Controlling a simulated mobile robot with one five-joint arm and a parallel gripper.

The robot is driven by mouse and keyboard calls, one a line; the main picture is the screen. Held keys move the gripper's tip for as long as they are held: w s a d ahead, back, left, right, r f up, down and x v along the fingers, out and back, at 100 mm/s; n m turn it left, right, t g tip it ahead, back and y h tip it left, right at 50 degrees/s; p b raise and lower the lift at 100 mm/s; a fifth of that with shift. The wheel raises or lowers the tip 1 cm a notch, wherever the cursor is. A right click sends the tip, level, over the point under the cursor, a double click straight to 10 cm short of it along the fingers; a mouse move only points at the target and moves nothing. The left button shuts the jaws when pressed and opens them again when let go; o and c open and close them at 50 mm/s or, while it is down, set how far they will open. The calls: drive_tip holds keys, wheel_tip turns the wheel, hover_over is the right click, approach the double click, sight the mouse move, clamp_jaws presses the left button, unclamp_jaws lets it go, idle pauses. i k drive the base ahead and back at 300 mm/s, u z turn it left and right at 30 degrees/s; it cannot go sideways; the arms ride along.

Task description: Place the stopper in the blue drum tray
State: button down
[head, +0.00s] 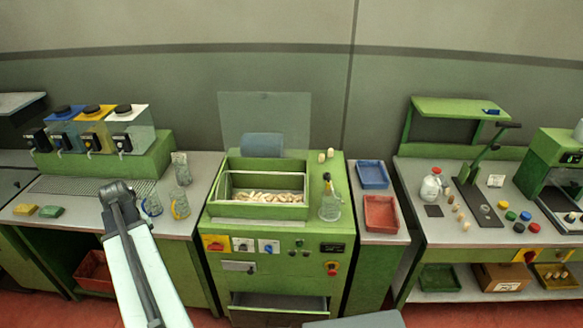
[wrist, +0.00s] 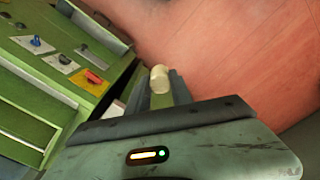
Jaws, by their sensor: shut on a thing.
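My gripper (wrist: 162,92) is shut on a pale cork stopper (wrist: 159,80) in the wrist view. The stopper sticks out at the fingertips, with reddish floor behind it. In the head view my arm is at the lower left; the held stopper cannot be made out there. A blue tray (head: 373,174) lies on the grey counter right of the green drum machine (head: 226,222), well to the right of my arm. It looks empty.
A red tray (head: 381,213) lies just in front of the blue one. The machine's open basin holds many stoppers (head: 265,198); two stand on its top near a flask (head: 330,204). Glass jugs (head: 180,206) stand near my arm. A drawer (head: 278,305) is open below.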

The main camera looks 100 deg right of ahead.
sight(373, 184)
drive_tip(key=z, duration=0.05)
drive_tip(key=k, duration=2.35)
drive_tip(key=z, duration=1.45)
drive_tip(key=i, duration=1.05)
drive_tip(key=z, duration=0.05)
